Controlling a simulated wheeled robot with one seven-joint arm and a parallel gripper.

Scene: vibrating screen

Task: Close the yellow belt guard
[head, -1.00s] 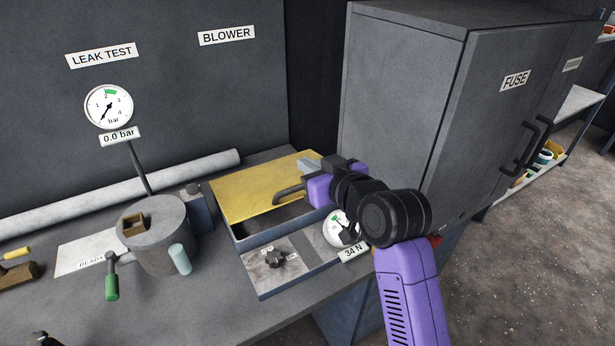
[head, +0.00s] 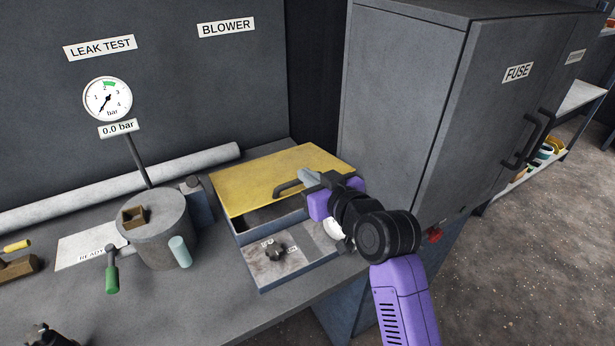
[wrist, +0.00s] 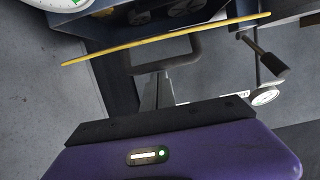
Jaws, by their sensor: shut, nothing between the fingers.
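The yellow belt guard (head: 262,172) is a flat lid with a dark bar handle (head: 289,187) near its front edge, on a blue-grey box (head: 268,228) on the bench. A dark gap shows under its front edge, so it stands partly open. In the wrist view the guard (wrist: 200,34) is a thin edge-on strip, with dark round parts inside the box beyond it. My gripper (head: 309,177) is shut and empty at the right end of the handle. In the wrist view its fingers (wrist: 155,90) lie close to the handle (wrist: 180,57); I cannot tell whether they touch.
A panel with a dark knob (head: 276,249) lies in front of the guard; my arm partly hides the dial beside it. A grey drum (head: 158,236) with a green-handled lever (head: 112,275) stands left. The tall fuse cabinet (head: 405,110) closes in the right side.

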